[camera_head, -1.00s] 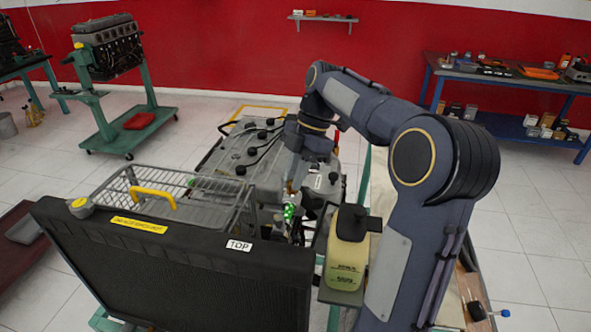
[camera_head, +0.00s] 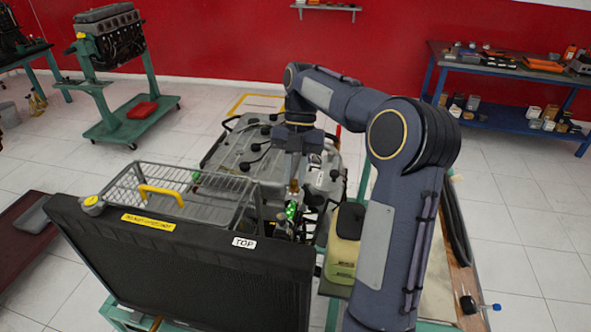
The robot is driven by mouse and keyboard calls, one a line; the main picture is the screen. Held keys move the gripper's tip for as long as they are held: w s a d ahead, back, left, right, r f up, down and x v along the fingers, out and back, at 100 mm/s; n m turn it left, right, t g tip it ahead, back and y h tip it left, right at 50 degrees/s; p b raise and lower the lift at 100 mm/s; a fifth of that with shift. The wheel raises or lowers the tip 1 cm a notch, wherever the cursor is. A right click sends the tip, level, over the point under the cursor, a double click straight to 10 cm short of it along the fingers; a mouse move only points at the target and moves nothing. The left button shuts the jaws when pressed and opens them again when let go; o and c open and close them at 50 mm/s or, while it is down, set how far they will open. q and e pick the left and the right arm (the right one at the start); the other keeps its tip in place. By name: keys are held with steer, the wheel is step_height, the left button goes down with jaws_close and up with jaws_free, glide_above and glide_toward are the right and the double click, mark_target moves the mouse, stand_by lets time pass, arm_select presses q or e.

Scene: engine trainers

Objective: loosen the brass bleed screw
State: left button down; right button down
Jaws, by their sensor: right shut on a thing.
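The brass bleed screw (camera_head: 294,185) is a tiny brass-coloured spot at the front of the grey engine (camera_head: 245,155), behind the radiator. My right gripper (camera_head: 293,182) points down at it from above and is shut on it. The fingers and the arm's wrist cover most of the screw, so its thread and seat cannot be made out. A green glow (camera_head: 291,211) shows just below the fingertips. My left gripper is not in view.
A black radiator (camera_head: 190,270) marked TOP stands in front. A yellowish bottle (camera_head: 342,257) stands close by my right arm. A blue-handled tool (camera_head: 480,307) lies at the lower right.

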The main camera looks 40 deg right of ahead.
stand_by(0.5)
steer(key=c, duration=1.3)
jaws_free()
steer(key=shift+c, duration=0.2)
steer(key=shift+r, duration=0.1)
steer(key=p+v, duration=0.1)
steer(key=v, duration=0.6)
steer(key=shift+r, duration=0.3)
steer(key=shift+w+d, duration=0.1)
steer(key=shift+d, duration=0.05)
